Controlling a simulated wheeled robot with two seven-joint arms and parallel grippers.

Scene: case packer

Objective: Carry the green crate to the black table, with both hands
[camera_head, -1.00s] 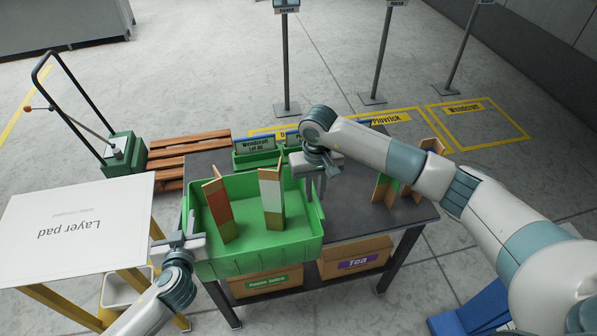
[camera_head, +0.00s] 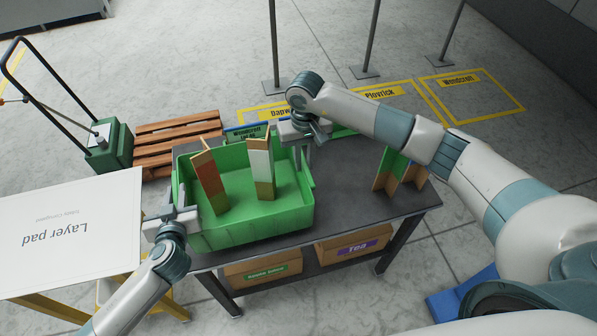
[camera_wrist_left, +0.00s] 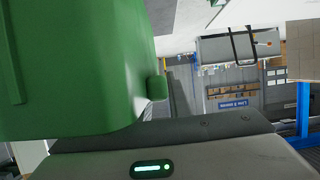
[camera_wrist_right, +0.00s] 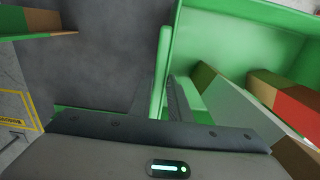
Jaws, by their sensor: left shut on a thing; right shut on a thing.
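The green crate (camera_head: 255,226) is over the left part of the black table (camera_head: 345,205); I cannot tell whether it rests on the top or hangs just above it. Two upright cardboard dividers, one orange and red (camera_head: 211,183) and one white and brown (camera_head: 261,168), stand inside it. My left gripper (camera_head: 185,219) is shut on the crate's left side. My right gripper (camera_head: 305,134) is shut on the crate's far right side, and its fingers pinch the crate's wall in the right wrist view (camera_wrist_right: 165,95). The left wrist view shows the crate's green wall (camera_wrist_left: 75,70) close up.
Another cardboard divider (camera_head: 400,172) stands on the table's right part. The layer pad table (camera_head: 70,225) is at left. Boxes (camera_head: 355,245) sit on the lower shelf. Bare tabletop lies between crate and divider.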

